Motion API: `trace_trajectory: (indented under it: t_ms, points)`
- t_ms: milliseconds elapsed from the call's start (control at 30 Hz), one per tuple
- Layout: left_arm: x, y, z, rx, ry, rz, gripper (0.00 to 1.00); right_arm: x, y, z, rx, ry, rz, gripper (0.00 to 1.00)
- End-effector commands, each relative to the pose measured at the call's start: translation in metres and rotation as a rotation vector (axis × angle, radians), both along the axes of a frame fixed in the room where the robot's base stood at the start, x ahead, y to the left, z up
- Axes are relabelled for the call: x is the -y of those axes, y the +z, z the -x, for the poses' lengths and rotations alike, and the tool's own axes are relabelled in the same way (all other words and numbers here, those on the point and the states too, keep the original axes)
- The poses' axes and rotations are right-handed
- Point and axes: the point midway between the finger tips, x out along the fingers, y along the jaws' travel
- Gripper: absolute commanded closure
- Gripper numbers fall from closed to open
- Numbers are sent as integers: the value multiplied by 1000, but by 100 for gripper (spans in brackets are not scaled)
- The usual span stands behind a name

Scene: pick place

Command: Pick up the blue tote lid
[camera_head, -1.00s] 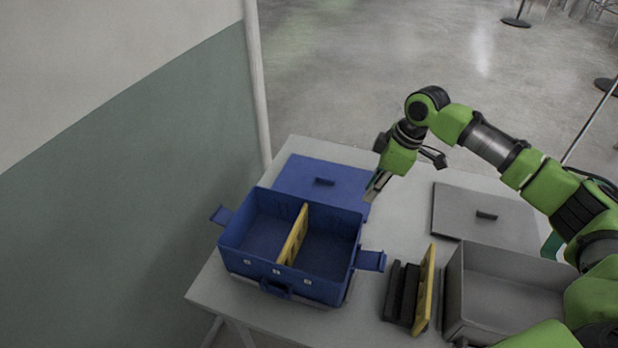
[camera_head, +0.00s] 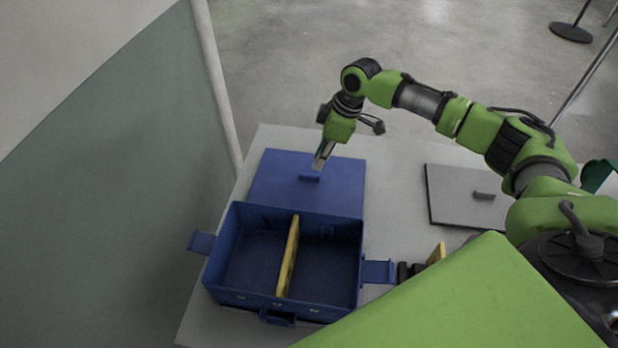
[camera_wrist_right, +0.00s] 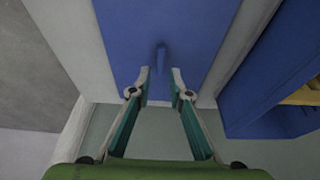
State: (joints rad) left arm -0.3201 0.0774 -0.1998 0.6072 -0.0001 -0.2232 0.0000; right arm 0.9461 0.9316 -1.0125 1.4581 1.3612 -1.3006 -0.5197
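The blue tote lid (camera_head: 270,183) lies flat on the table behind the blue tote, with a small raised handle (camera_head: 309,179) near its middle. My right gripper (camera_head: 319,165) is over the lid, close to the handle. In the right wrist view the lid (camera_wrist_right: 125,40) is ahead of the right gripper (camera_wrist_right: 160,76), whose two fingers are apart with the handle (camera_wrist_right: 159,55) just beyond the gap between the tips. Nothing is between the fingers. My left gripper is not in view.
The open blue tote (camera_head: 340,265) stands in front of the lid, with a yellow divider (camera_head: 289,258) inside and side handles sticking out. A grey lid (camera_head: 460,195) lies to the right. My own green body covers the front right of the table.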

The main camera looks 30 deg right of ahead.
Motion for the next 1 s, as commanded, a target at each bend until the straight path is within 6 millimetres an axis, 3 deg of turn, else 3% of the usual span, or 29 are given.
trace_trajectory:
  t_ms: [133,400,600,867,933,1000]
  points:
    - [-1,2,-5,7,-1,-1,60,-4,-14,-2,-1,0,1,82]
    - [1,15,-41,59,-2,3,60,-15,-40,-6,-4,2,1,82]
    - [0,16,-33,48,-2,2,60,-20,-63,-11,-2,-1,0,82]
    - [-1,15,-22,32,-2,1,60,-20,-65,-11,1,-1,0,82]
    - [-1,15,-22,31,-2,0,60,-20,-65,-11,1,-1,0,100]
    - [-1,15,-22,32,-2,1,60,-20,-65,-11,1,-1,0,100]
